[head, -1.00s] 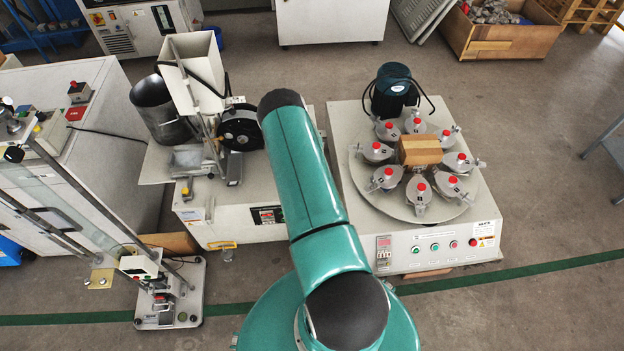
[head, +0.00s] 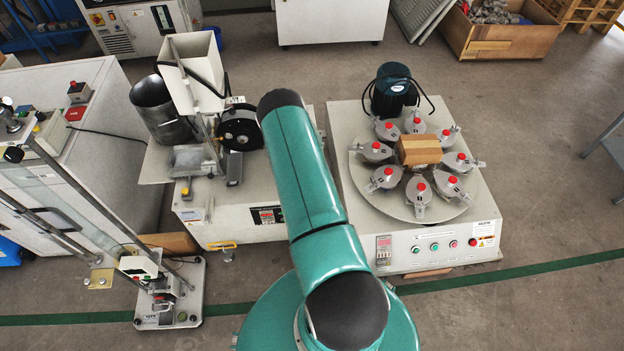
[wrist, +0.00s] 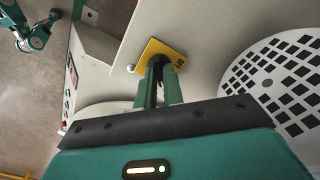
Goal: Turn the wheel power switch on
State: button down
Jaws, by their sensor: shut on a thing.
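The switch shows in the wrist view as a dark knob (wrist: 158,61) on a yellow square plate (wrist: 173,52), fixed to a pale machine panel (wrist: 205,35). My gripper (wrist: 160,72) has its two green fingers closed around the knob, in front of the plate. The fingers cover much of the knob, so its exact setting cannot be read. In the head view my arm hides the gripper and the switch.
A white perforated disc (wrist: 235,85) lies close to the right of the fingers in the wrist view. In the head view, a machine with a hopper (head: 190,72) stands left of my arm, and a turntable machine (head: 355,190) with several red-topped pots stands right.

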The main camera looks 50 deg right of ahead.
jog(key=c, duration=1.5)
grip_release()
jog(key=shift+r, duration=0.15)
notch_tip(320, 180, up, 14)
jog(key=shift+f, duration=0.2)
